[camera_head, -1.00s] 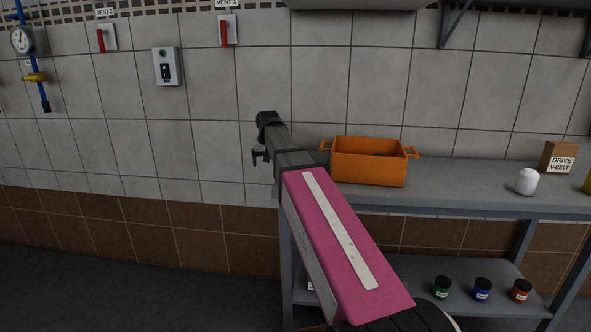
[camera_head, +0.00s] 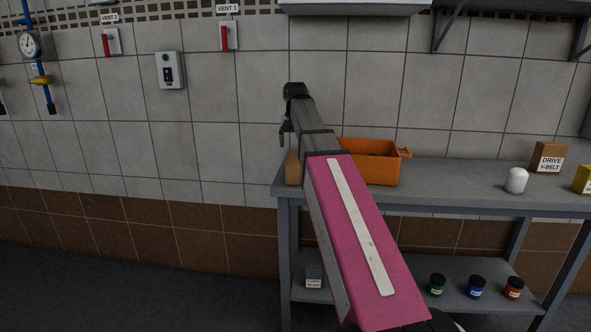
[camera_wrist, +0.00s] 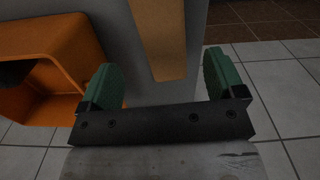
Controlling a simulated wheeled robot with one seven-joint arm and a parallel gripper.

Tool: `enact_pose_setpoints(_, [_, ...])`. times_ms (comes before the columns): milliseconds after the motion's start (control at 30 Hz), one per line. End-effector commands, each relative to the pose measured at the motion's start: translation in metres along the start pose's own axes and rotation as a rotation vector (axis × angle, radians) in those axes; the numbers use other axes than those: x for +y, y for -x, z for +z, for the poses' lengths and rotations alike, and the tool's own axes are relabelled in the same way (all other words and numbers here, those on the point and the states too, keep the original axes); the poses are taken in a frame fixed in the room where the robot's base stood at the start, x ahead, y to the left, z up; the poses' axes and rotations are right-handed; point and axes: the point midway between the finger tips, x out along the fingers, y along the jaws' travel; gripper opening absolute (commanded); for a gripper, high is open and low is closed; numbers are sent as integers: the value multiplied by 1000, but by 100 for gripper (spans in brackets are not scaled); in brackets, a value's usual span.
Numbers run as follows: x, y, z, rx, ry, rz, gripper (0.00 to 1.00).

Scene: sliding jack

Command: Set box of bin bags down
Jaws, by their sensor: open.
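A plain tan box (camera_head: 292,168), which I take to be the box of bin bags, stands on the left end of the grey bench (camera_head: 440,193). My arm hides part of it in the head view. My gripper (camera_head: 284,137) is above the bench's left end, higher than the box. In the wrist view the green fingers of my gripper (camera_wrist: 163,76) are wide apart with nothing held. The tan box (camera_wrist: 158,38) shows between and beyond them, with a gap on each side.
An orange bin (camera_head: 378,165) stands close right of the box, partly behind my arm. A white bottle (camera_head: 516,181), a drive-belt box (camera_head: 547,157) and a yellow box (camera_head: 584,180) are farther right. Jars stand on the lower shelf. A wall shelf (camera_head: 355,8) overhangs the bench.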

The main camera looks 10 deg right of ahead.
Motion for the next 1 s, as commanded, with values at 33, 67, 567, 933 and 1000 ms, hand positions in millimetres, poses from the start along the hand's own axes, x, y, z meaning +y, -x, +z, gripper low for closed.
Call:
enact_pose_setpoints(33, [0, -9, 2, -2, 0, 1, 88])
enact_pose_setpoints(67, [0, -13, 2, -2, 1, 0, 88])
enact_pose_setpoints(567, [-3, -60, 0, -1, 2, 0, 88])
enact_pose_setpoints(933, [-4, -86, -1, 2, 2, 0, 88])
enact_pose_setpoints(1000, [-4, -86, -1, 2, 2, 0, 88])
